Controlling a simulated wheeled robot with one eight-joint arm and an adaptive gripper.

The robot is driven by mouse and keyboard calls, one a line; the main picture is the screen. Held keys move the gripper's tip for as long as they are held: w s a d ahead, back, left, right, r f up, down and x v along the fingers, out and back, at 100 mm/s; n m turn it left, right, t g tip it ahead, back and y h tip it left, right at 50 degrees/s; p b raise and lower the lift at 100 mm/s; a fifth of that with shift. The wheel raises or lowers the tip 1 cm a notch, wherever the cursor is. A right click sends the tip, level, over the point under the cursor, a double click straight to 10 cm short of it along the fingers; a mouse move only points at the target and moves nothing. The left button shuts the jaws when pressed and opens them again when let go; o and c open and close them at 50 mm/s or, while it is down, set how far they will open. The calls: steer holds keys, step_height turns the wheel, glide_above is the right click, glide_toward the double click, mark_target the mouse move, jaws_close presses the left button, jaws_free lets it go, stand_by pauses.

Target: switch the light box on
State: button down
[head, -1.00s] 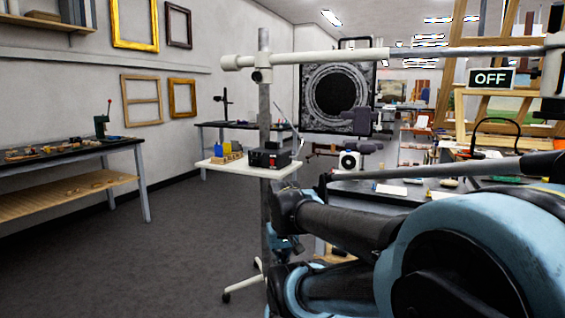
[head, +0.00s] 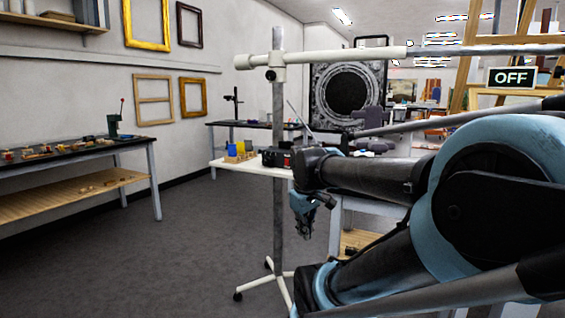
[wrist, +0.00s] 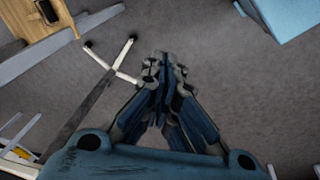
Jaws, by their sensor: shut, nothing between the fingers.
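A black sign with white letters reading OFF (head: 511,77) hangs at the upper right of the head view. I cannot tell for sure which thing is the light box or where its switch is. My gripper (head: 303,232) hangs below the tray's level, pointing down, just right of the stand's pole. In the wrist view my gripper (wrist: 165,62) is shut and empty above the grey floor, apart from everything.
The stand's grey pole (head: 279,215) rises close to my gripper, with a white wheeled foot (head: 277,277) below. A workbench (head: 150,142) stands at left. The floor (head: 190,240) between is clear.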

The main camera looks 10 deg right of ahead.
mark_target(287, 162)
steer(key=w+a+r+n, duration=0.2)
steer(key=w+r+n, duration=0.5)
steer(key=w, duration=0.3)
steer(key=w+a+r+n+h, duration=0.1)
steer(key=w+a+r+n, duration=0.1)
steer(key=w+r+n, duration=0.5)
steer(key=w+a+r+n+t+h, duration=0.1)
steer(key=w+a+r+n, duration=0.1)
steer(key=w+r+n, duration=0.6)
steer(key=w, duration=0.6)
steer(key=shift+w+n, duration=0.15)
steer(key=shift+n, duration=0.15)
steer(key=shift+d+f, duration=0.1)
steer(key=shift+f, duration=0.05)
steer(key=x, duration=1)
steer(key=shift+w+d+r, duration=0.15)
steer(key=shift+w+d, duration=0.2)
steer(key=shift+w, duration=0.15)
steer(key=shift+w+d+r, duration=0.15)
steer(key=shift+w+d, duration=0.25)
steer(key=shift+w, duration=0.1)
steer(key=shift+w+d+r, duration=0.15)
steer(key=shift+w+d, duration=0.3)
steer(key=shift+w, duration=0.15)
